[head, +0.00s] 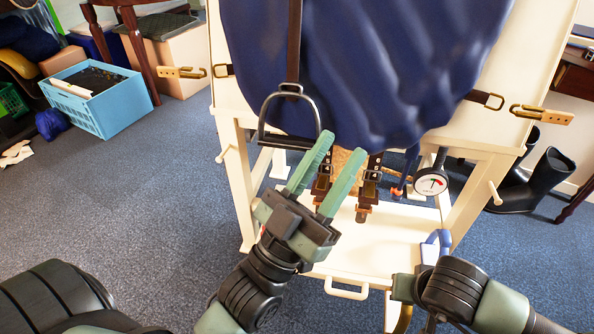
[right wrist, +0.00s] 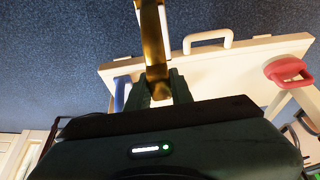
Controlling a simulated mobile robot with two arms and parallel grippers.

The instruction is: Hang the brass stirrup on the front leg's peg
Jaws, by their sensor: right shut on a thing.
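The brass stirrup (right wrist: 152,45) is between the green fingers of my right gripper (right wrist: 162,86) in the right wrist view, and the gripper is shut on it. In the head view only a small brass curve (head: 405,319) shows below that gripper (head: 403,289), low at the stand's front. White pegs stick out from the stand's left leg (head: 222,153) and right leg (head: 494,192); both are bare. My left gripper (head: 325,172) is open and empty, its fingers in front of the stand, just below a dark steel stirrup (head: 289,118) hanging on a strap.
A blue pad covers the stand (head: 240,185). A white handle (head: 346,290) is at the shelf's front. Black boots (head: 540,180) stand right; a blue crate (head: 105,105) is left.

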